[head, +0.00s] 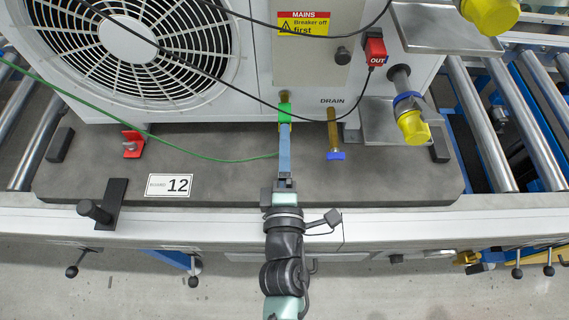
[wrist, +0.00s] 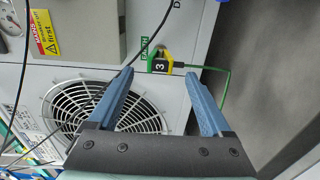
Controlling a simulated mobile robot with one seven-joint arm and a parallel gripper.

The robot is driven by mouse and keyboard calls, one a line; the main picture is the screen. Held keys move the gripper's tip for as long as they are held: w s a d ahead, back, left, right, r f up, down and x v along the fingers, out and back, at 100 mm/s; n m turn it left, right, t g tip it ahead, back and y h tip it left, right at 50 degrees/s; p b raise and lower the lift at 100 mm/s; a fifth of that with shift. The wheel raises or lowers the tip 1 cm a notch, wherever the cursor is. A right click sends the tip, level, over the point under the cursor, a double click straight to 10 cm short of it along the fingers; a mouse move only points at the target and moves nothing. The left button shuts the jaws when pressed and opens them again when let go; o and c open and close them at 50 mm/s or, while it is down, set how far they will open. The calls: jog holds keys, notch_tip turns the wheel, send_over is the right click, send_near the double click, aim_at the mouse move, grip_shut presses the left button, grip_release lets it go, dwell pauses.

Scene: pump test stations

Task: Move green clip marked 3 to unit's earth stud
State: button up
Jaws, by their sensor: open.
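The green clip (head: 285,113) is at the front of the white unit (head: 215,140), just under a brass stud (head: 284,96). In the wrist view the clip (wrist: 161,64) shows a black tag marked 3 and a yellow part, next to the EARTH label (wrist: 147,47). It appears to sit on the earth stud, though its jaws are partly hidden. A green cable (head: 215,158) runs from it. My gripper (head: 284,130) is just in front of the clip. In the wrist view my gripper (wrist: 160,75) is open and empty, with the clip beyond its fingertips.
A brass drain valve (head: 333,130) with a blue end stands close right of the gripper. Yellow-capped pipes (head: 412,127) are further right. A black cable (head: 240,90) crosses the unit's front. A red bracket (head: 132,143) and a number 12 plate (head: 168,185) are at left.

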jog(key=shift+s, duration=2)
jog(key=shift+w+r, duration=0.1)
jog(key=w+d+r+m+t+h, duration=0.15)
jog(key=r+m, duration=0.25)
jog(key=r, duration=0.6)
jog(key=w+d+r+m+t+h, duration=0.1)
jog(key=w+r+m+t, duration=0.15)
jog(key=r, duration=0.65)
jog(key=w+d+r+m+t+h, duration=0.1)
jog(key=w+r+m, duration=0.25)
jog(key=r, duration=0.65)
jog(key=s+a+r+m+t+y, duration=0.2)
jog(key=s+r+m, duration=0.3)
jog(key=r, duration=0.7)
jog(key=s+a+r+m+t+y, duration=0.25)
jog(key=s+r, duration=0.35)
jog(key=r, duration=0.7)
notch_tip(320, 180, up, 19)
jog(key=h+p, duration=0.1)
jog(key=p, duration=1.8)
jog(key=shift+w+d+p, duration=0.2)
jog(key=shift+d+p, duration=0.15)
jog(key=shift+d, duration=0.1)
jog(key=shift+a+f+m, duration=0.1)
jog(key=shift+m, duration=0.15)
